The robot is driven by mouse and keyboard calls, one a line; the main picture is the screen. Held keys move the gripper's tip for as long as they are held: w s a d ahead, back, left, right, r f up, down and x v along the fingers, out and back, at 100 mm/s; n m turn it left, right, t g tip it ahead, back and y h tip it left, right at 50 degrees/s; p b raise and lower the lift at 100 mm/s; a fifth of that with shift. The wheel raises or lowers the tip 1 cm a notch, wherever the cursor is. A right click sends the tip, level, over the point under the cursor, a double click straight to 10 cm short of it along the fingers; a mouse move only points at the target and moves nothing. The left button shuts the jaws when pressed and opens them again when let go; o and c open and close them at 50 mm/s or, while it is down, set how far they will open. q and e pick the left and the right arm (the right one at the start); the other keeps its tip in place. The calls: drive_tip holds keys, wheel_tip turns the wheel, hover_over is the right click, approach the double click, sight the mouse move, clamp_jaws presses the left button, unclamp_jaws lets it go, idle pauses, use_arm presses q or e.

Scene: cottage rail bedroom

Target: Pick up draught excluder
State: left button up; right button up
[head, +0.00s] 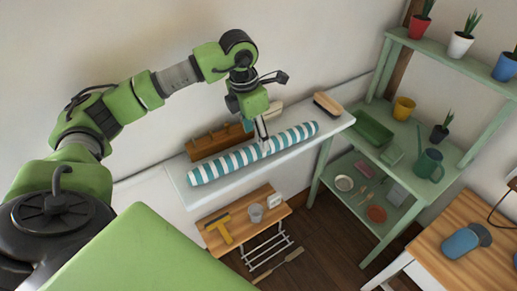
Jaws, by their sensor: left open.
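The draught excluder (229,161) is a long roll with teal and white stripes. It lies along the white wall shelf (179,185) in the head view, its left end nearer the front edge. My left gripper (264,143) is open and points down at the roll's middle. Its fingertips are right at the roll, and I cannot tell whether they touch it. My right gripper is not in view.
A brown wooden box (206,146) and a brush (327,104) stand behind the roll. Below is a small wooden rack (240,227) with a yellow tool. Green shelving (398,191) stands right, a wooden table (478,262) at lower right.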

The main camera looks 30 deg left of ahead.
sight(259, 151)
use_arm(q)
drive_tip(key=f, duration=0.1)
drive_tip(key=f+p, duration=0.2)
drive_tip(key=f, duration=0.1)
drive_tip(key=shift+w+d+f, duration=0.1)
drive_tip(key=shift+w+d, duration=0.1)
drive_tip(key=shift+w, duration=0.2)
drive_tip(key=shift+w+f, duration=0.1)
drive_tip(key=shift+f, duration=0.45)
drive_tip(key=shift+r, duration=0.1)
drive_tip(key=c, duration=1.5)
